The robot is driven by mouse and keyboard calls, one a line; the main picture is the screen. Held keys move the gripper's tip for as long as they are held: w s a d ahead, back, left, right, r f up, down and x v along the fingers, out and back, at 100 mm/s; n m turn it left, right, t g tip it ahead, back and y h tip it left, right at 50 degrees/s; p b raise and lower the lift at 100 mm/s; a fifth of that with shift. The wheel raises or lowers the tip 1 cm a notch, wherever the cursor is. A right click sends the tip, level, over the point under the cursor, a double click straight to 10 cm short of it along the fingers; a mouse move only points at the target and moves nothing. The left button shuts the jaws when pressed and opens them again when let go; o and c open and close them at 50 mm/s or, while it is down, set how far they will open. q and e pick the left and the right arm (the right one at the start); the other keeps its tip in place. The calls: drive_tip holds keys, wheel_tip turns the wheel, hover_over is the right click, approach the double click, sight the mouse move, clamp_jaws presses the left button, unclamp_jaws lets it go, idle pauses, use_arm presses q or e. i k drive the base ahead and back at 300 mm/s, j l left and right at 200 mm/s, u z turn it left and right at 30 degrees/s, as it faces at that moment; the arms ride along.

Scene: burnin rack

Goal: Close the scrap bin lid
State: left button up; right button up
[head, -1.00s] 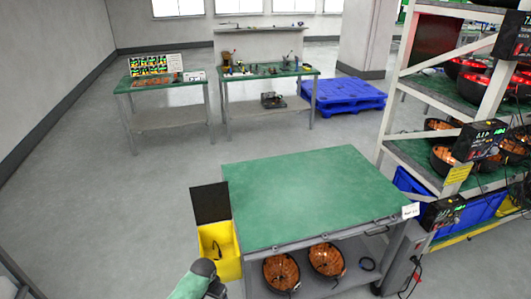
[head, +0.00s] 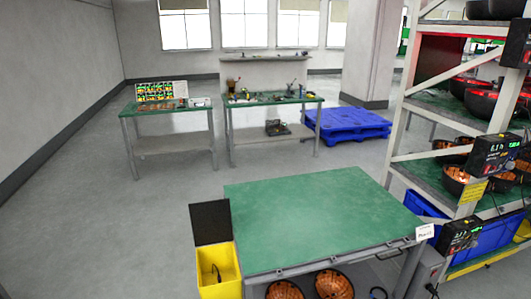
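The scrap bin (head: 225,285) is a yellow box at the left end of the green-topped bench, near the bottom of the head view. Its black lid (head: 210,222) stands open, raised upright at the bin's back edge. A dark, thin item shows inside the open bin; I cannot tell what it is. The bin's lower part is cut off by the picture edge. Neither of my grippers is in view.
The green-topped bench (head: 320,215) is bare on top and stands right of the bin, with orange-lined bowls (head: 333,284) below. A rack (head: 440,170) stands at the right. The floor (head: 110,240) left of the bin is clear.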

sight(211, 220)
drive_tip(key=i+j+u, duration=0.7)
drive_tip(key=j, duration=0.15)
drive_tip(key=i+j+u, duration=0.45)
drive_tip(key=i, duration=0.35)
drive_tip(key=i+j+u, duration=0.1)
drive_tip(key=i+j, duration=0.2)
drive_tip(key=i, duration=0.2)
drive_tip(key=i+z, duration=0.25)
drive_tip(key=z, duration=0.15)
drive_tip(key=i+z, duration=0.25)
drive_tip(key=z, duration=0.2)
drive_tip(key=i+j+z, duration=0.2)
drive_tip(key=z, duration=0.2)
drive_tip(key=i+j+z, duration=0.2)
drive_tip(key=z, duration=0.2)
